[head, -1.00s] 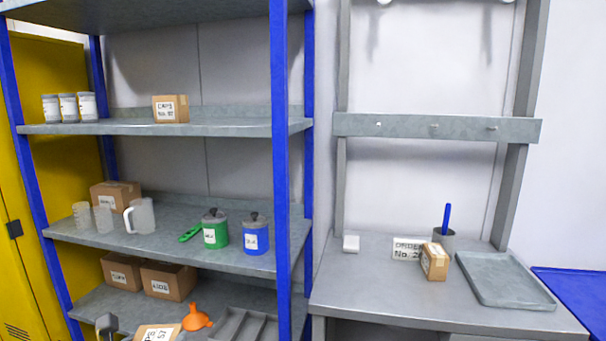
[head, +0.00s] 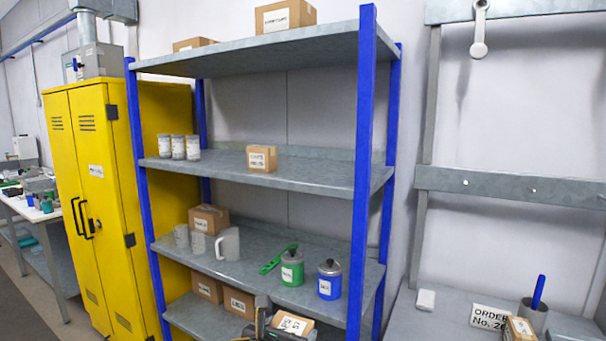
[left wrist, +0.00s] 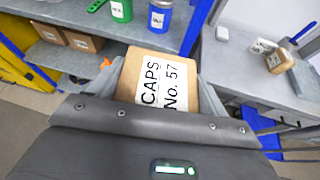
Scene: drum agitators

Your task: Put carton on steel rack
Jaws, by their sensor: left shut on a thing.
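The carton (head: 294,323), a brown box with a white label reading CAPS No. 57, is at the bottom of the head view. My left gripper (head: 279,331) is shut on it. In the left wrist view the carton (left wrist: 183,78) sits between the two grey fingers, label facing the camera. The steel rack (head: 330,180) has grey shelves and blue posts. The held carton shows in front of its lower shelves, apart from the middle shelf. My right gripper is not in view.
The rack holds white jars (head: 178,147), a small carton (head: 262,158), a jug (head: 228,244), a green can (head: 292,268) and a blue can (head: 329,279). The upper middle shelf has free room beside the small carton. A yellow cabinet (head: 90,200) stands left, a workbench (head: 450,310) right.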

